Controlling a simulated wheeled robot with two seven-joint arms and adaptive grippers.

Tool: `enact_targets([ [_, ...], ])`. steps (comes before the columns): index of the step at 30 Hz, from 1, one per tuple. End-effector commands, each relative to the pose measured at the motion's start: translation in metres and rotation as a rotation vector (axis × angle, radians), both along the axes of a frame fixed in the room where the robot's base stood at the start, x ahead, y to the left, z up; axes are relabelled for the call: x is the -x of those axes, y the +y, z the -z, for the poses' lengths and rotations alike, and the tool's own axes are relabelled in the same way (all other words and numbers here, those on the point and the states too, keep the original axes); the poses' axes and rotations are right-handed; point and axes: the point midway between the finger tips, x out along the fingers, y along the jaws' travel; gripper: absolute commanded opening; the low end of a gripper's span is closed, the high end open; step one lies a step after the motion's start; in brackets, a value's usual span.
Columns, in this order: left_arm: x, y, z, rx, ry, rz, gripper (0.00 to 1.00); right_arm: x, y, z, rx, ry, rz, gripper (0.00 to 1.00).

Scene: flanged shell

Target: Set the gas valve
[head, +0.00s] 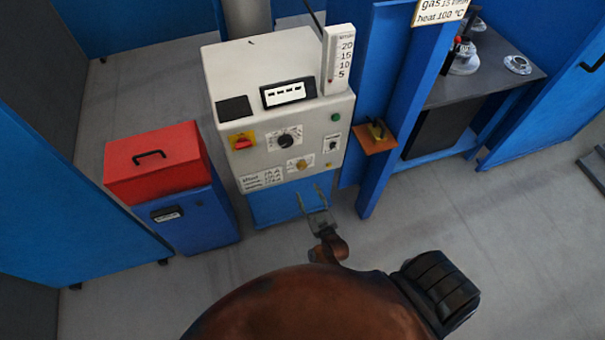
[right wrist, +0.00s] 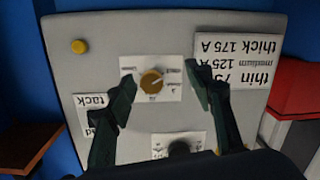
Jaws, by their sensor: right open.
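A grey-white machine (head: 225,70) has a yellow knob (head: 302,165) low on its front panel. The knob also shows in the right wrist view (right wrist: 152,82), on a white label with words too small to read. I cannot tell whether this knob is the gas valve. My right gripper (head: 310,192) is open and empty, just in front of the lower panel. In the wrist view its fingers (right wrist: 159,76) stand on either side of the yellow knob, apart from it. A gauge (head: 338,60) marked 5 to 20 stands on the machine, its red mark near the bottom. My left gripper is not in view.
A black dial (head: 286,138) and a red switch (head: 242,142) are on the panel. A sign (head: 440,10) reads gas 15, heat 100 °C. A red box (head: 155,160) stands left, and an orange shelf (head: 375,142) juts out right.

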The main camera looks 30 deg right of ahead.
Motion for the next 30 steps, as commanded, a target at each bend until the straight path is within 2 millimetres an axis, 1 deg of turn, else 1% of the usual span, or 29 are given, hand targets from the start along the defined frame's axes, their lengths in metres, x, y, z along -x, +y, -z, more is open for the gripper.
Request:
enact_targets([
  [1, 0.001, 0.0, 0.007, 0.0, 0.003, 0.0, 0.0, -0.005, -0.006, -0.013, 0.01, -0.042, 0.021, 0.48],
  [3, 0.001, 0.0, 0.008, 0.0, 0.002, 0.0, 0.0, -0.011, -0.012, -0.03, 0.024, -0.08, 0.038, 0.48],
  [6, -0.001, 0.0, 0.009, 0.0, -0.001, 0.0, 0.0, -0.019, -0.016, -0.039, 0.031, -0.099, 0.047, 0.48],
  [8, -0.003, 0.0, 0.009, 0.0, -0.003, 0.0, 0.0, -0.026, -0.018, -0.04, 0.032, -0.101, 0.047, 0.48],
  [15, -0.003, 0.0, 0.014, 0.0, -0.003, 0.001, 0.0, -0.063, -0.026, -0.039, 0.032, -0.098, 0.046, 0.48],
  [19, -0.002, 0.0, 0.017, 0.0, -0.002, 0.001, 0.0, -0.078, -0.03, -0.039, 0.032, -0.096, 0.045, 0.48],
  [24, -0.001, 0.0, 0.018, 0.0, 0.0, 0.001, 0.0, -0.086, -0.032, -0.039, 0.032, -0.094, 0.046, 0.48],
  [30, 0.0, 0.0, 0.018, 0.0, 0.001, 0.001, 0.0, -0.087, -0.032, -0.039, 0.031, -0.095, 0.046, 0.48],
])
